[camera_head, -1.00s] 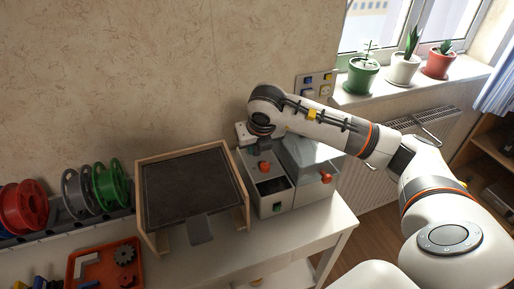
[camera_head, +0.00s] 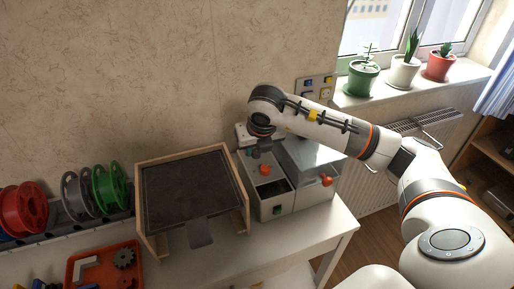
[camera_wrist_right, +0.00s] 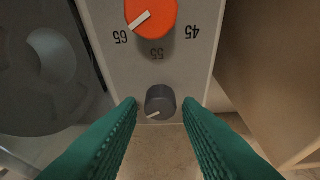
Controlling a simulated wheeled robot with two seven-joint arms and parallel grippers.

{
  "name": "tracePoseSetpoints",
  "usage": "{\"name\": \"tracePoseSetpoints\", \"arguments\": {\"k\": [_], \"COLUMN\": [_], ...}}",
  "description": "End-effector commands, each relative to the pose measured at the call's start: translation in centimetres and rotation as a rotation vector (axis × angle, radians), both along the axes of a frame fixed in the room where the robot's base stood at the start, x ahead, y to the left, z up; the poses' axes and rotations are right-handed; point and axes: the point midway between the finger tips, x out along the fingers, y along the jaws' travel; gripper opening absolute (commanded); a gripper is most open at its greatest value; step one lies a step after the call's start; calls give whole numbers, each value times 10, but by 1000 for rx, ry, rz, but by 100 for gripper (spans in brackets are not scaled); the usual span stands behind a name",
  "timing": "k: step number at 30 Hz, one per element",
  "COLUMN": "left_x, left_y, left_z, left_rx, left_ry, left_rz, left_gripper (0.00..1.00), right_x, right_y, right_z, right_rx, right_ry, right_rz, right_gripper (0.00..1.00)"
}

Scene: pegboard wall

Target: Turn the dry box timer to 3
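The dry box (camera_head: 270,208) is a grey unit on the white table. Its top carries an orange-red dial (camera_head: 264,169). In the right wrist view this dial (camera_wrist_right: 150,14) appears above a smaller grey knob (camera_wrist_right: 160,99), with upside-down marks 65, 55 and 45 around it. The grey knob's white pointer is toward the lower left, and I see no numbers beside it. My right gripper (camera_wrist_right: 161,106) is open. Its green fingers stand on either side of the grey knob with small gaps. In the head view it is over the box's back left. My left gripper is not in view.
A wooden frame with a dark panel (camera_head: 190,190) stands close left of the box. A clear-lidded section and red knob (camera_head: 326,181) are at the box's right. Spools (camera_head: 75,195) and an orange tray (camera_head: 82,258) lie further left. Potted plants (camera_head: 404,69) stand on the windowsill.

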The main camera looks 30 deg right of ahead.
Motion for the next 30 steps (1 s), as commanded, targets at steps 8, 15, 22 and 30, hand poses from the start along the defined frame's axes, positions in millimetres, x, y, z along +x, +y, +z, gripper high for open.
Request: {"name": "tracePoseSetpoints", "arguments": {"k": [8, 15, 22, 30], "left_x": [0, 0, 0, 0], "left_y": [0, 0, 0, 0], "left_z": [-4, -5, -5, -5], "left_rx": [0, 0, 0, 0], "left_ry": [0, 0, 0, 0], "left_rz": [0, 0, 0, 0], "left_gripper": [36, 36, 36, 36], "right_x": [-18, -34, -40, -40], "right_y": [7, 13, 15, 15], "right_z": [52, 91, 104, 105], "right_rx": [0, -1, -1, -1], "right_ry": [-9, -7, -4, -3], "right_rz": [1, 0, 0, 0], "right_gripper": [32, 32, 32, 32]}}
